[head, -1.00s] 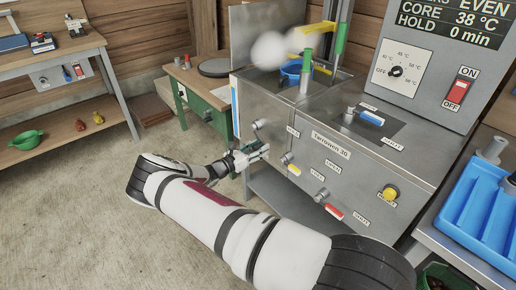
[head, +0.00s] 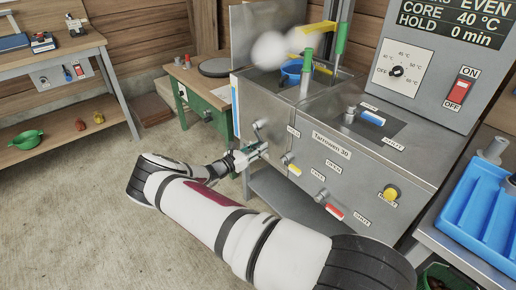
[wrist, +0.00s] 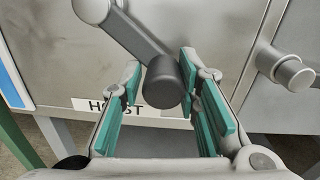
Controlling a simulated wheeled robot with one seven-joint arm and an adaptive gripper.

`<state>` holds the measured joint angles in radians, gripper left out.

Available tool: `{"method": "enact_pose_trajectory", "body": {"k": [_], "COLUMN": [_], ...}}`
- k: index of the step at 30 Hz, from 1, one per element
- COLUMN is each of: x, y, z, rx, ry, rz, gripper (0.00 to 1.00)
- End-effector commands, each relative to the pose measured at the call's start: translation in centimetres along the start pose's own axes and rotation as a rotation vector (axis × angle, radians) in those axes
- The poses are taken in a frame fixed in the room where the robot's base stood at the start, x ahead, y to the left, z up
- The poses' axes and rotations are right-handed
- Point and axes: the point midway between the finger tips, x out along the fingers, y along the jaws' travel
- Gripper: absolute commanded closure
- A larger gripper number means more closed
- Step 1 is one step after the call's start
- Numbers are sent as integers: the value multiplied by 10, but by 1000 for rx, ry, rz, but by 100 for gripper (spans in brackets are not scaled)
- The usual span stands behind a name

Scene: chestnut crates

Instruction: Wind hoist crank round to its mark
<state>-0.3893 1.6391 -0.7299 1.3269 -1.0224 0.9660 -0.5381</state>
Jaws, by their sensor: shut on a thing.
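The hoist crank is a grey lever on the steel machine's front, seen in the head view (head: 259,126). In the wrist view its arm (wrist: 128,30) slants from a round hub at upper left down to a dark cylindrical knob (wrist: 162,84). My gripper (head: 256,152) is at the crank's lower end; in the wrist view its teal-padded fingers (wrist: 162,88) stand either side of the knob, shut on it. A label below, partly hidden by a finger, starts with "HO". I cannot make out the crank's mark.
The steel machine (head: 330,185) has other levers and knobs to the right; one grey lever (wrist: 290,70) is close beside my right finger. A green bench (head: 205,100) stands behind at left. The floor (head: 70,210) at left is clear.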

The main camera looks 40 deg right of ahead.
Motion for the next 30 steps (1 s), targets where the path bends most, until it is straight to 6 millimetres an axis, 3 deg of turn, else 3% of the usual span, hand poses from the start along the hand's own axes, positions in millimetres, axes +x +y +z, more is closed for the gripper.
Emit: {"method": "enact_pose_trajectory", "body": {"k": [16, 30], "x": [3, 5], "y": [2, 31], "z": [-7, -24], "rx": [114, 527], "ry": [-10, -22], "rz": [-16, -17], "gripper": [100, 100]}}
